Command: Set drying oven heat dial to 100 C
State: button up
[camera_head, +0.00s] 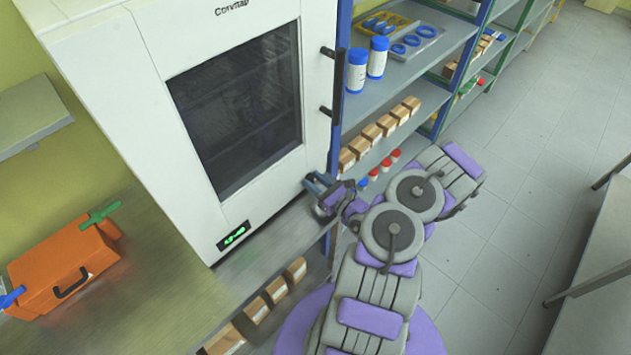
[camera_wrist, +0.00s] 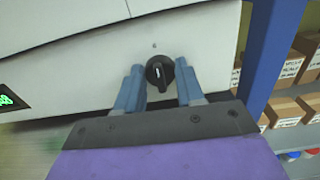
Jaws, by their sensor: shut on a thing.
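The drying oven (camera_head: 120,90) is a large white cabinet with a dark glass door, standing on a bench. Its green-lit display (camera_head: 233,236) is low on the front; its digits are too small to read. The black heat dial (camera_wrist: 159,74) shows in the wrist view on the white lower panel, with a small pale mark on it; its setting cannot be read. My gripper (camera_wrist: 159,68) has a blue finger on each side of the dial and is shut on it. In the head view my gripper (camera_head: 319,186) is at the oven's lower right corner and hides the dial.
An orange toolbox (camera_head: 62,268) stands on the bench at left. Right of the oven, a blue-framed shelf (camera_head: 400,68) holds white bottles, small boxes and trays. A black door handle (camera_head: 337,85) sticks out above my gripper.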

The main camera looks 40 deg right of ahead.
jog(key=shift+d+r+m, duration=0.1)
jog(key=shift+m, duration=0.3)
jog(key=shift+m+p, duration=0.5)
jog(key=shift+m, duration=2.7)
jog(key=shift+d, duration=0.1)
jog(key=o, duration=1)
jog(key=shift+d, duration=0.15)
